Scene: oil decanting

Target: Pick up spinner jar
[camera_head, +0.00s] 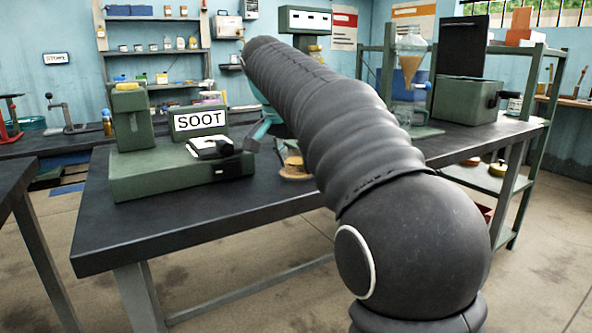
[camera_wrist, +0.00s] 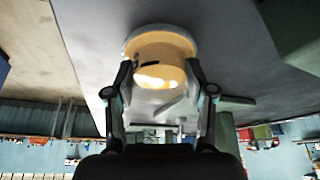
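The wrist view is upside down. An amber jar-like thing (camera_wrist: 160,72), probably the spinner jar, shows there with a pale round rim (camera_wrist: 160,32) at its far end in the picture. My gripper (camera_wrist: 160,66) has its two fingers apart, one on each side of the jar's near part. I cannot tell whether they touch it. In the head view, a small amber thing (camera_head: 293,163) on a round tan base (camera_head: 295,177) stands on the dark table, partly hidden by my arm. It may be the same jar. My gripper is mostly hidden behind my arm there.
A green machine (camera_head: 165,172) with a SOOT sign (camera_head: 199,120) stands on the table (camera_head: 120,225) left of my arm. A glass funnel stand (camera_head: 410,70) and a green box with a raised lid (camera_head: 468,100) are at the right. The table's front left is clear.

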